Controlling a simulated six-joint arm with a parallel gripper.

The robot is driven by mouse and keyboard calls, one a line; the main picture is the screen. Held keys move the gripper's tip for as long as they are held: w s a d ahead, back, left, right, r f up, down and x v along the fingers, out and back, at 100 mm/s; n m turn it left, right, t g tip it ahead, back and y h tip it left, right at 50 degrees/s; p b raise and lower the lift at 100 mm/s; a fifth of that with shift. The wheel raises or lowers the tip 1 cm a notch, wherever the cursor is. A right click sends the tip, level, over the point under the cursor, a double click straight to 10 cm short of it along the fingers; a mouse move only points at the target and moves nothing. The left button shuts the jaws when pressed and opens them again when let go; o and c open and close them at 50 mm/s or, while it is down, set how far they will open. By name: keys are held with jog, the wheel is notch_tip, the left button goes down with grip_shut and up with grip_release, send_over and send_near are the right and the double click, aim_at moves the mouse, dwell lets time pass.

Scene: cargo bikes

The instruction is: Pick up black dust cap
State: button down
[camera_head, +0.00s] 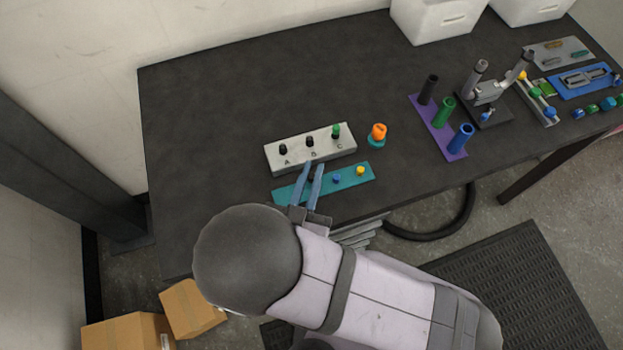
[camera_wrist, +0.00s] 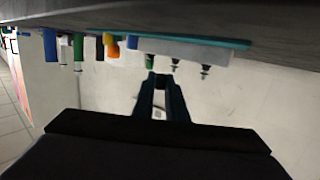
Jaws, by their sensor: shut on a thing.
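My gripper (camera_head: 313,166) is over the teal strip (camera_head: 290,195), in front of the white block. A small black dust cap (camera_head: 311,178) shows dark between its blue fingers, and the gripper is shut on it. The cap is mostly hidden by the fingers. The teal strip also bears a blue cap (camera_head: 336,179) and a yellow cap (camera_head: 360,170), right of the fingers.
The white block (camera_head: 325,148), marked A, B, C, stands just behind, with black tops at A (camera_head: 283,149) and B (camera_head: 310,141) and a green one at C (camera_head: 336,131). An orange-and-teal piece (camera_head: 378,132) and a purple rack (camera_head: 424,116) stand right. The table's left is clear.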

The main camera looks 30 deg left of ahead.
aim_at(312, 175)
jog(key=shift+r, duration=2.65)
